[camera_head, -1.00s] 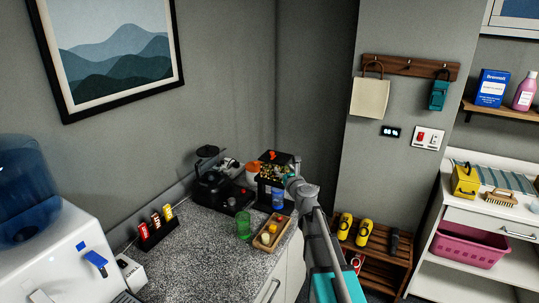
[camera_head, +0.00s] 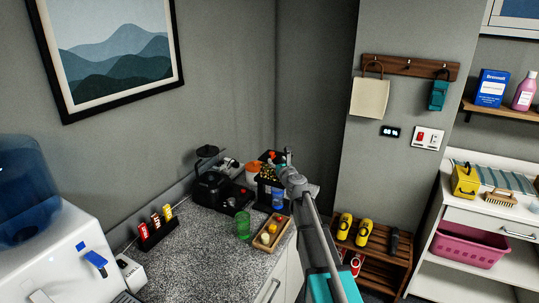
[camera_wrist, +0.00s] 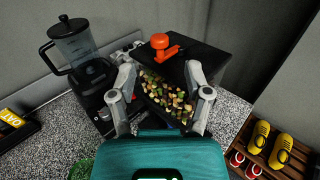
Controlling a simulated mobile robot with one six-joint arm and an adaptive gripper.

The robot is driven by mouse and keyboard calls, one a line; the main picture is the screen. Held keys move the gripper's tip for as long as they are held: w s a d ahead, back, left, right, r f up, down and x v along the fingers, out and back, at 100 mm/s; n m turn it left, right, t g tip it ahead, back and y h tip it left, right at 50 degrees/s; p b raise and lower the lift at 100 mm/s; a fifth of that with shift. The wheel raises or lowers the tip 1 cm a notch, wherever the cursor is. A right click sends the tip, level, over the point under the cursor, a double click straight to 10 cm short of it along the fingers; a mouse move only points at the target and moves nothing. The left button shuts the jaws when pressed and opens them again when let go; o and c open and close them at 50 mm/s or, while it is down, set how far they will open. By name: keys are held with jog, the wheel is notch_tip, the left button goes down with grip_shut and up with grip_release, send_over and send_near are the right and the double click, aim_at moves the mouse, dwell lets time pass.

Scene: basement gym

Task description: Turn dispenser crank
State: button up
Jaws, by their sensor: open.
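The dispenser (camera_head: 267,187) is a black box with a nut-filled window, standing on the counter's far right end. In the wrist view its black top (camera_wrist: 205,42) carries an orange crank (camera_wrist: 160,42) with a short lever. The crank is a small orange spot in the head view (camera_head: 271,156), partly hidden behind my gripper. My gripper (camera_head: 288,158) is beside the dispenser's upper right side. In the wrist view my gripper (camera_wrist: 160,72) has its two fingers spread in front of the nuts (camera_wrist: 165,93), with the crank beyond the fingertips.
A blue cup (camera_head: 278,198) stands at the dispenser's foot. A black blender (camera_head: 210,184) is left of it, with a green glass (camera_head: 243,224) and a wooden tray (camera_head: 265,247) in front. A shoe rack (camera_head: 376,262) stands to the right. The counter's middle is clear.

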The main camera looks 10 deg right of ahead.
aim_at(272, 153)
jog(key=shift+w+a, duration=0.2)
jog(key=shift+w, duration=0.9)
jog(key=shift+w+a, duration=0.15)
jog(key=shift+w, duration=1)
jog(key=shift+w+a, duration=0.2)
jog(key=shift+w, duration=0.9)
